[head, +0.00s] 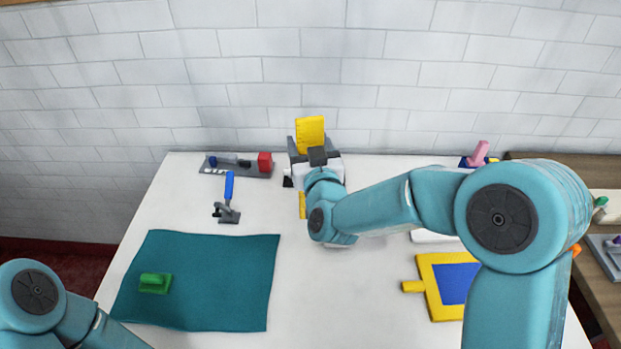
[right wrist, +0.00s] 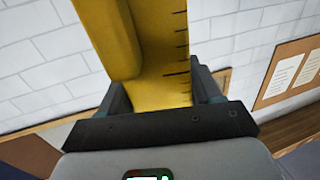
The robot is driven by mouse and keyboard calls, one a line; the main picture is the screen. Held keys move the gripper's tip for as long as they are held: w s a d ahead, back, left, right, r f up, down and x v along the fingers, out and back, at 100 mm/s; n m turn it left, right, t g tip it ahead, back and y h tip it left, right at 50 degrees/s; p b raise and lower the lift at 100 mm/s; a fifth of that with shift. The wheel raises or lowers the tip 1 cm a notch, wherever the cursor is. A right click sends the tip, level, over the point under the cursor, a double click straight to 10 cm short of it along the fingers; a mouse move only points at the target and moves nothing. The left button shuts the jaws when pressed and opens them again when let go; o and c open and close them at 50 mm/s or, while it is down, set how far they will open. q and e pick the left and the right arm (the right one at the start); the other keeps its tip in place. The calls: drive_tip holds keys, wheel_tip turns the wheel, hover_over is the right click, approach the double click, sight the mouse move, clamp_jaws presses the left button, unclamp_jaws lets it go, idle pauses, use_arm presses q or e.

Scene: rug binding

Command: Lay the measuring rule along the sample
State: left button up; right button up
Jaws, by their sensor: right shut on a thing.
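The yellow measuring rule (head: 310,133) is held upright in my right gripper (head: 317,155) near the back edge of the table. A short yellow piece, seemingly its lower end, shows below the gripper. In the right wrist view the rule (right wrist: 165,60), with black tick marks, stands between the two fingers (right wrist: 160,95), which are shut on it. The sample, a teal cloth (head: 220,280), lies flat at the front left, apart from the rule. A green block with a grip (head: 155,283) rests on its left part. My left gripper is out of view; only its arm shows.
A grey tray with a red block (head: 238,165) and a blue-handled tool (head: 228,198) stand at the back left. A yellow-framed blue panel (head: 445,285) lies at the right. A wooden side table (head: 590,240) adjoins the right. The table between cloth and panel is clear.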

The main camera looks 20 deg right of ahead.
wheel_tip(320, 180, down, 9)
drive_tip(key=shift+s+r+p, duration=0.15)
drive_tip(key=shift+p, duration=0.3)
drive_tip(key=shift+a, duration=0.1)
drive_tip(key=o, duration=1.6)
